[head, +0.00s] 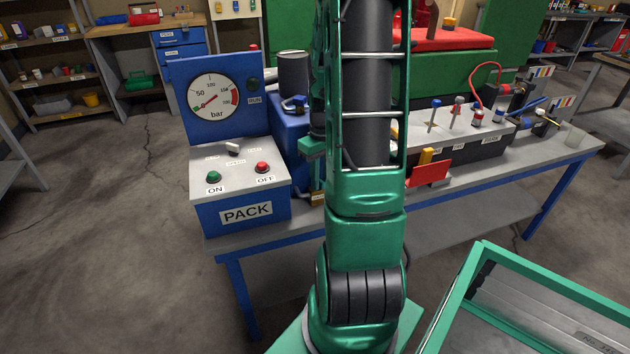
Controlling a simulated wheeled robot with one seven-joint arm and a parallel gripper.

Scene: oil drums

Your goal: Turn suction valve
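The blue power pack, labelled PACK (240,213), stands on the left end of the workbench. A small brass-coloured part (318,198) shows low beside the tank, partly hidden by my arm. My green arm rises through the middle of the head view and hides what is behind it. A green part of mine (312,148) shows just right of the tank, perhaps the gripper; its fingers cannot be made out.
A pressure gauge (211,97) reads low on the blue panel. A green ON button (214,177) and a red OFF button (262,167) are on the pack. The grey bench (540,158) carries several levers and a red plate (428,173). Floor at left is clear.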

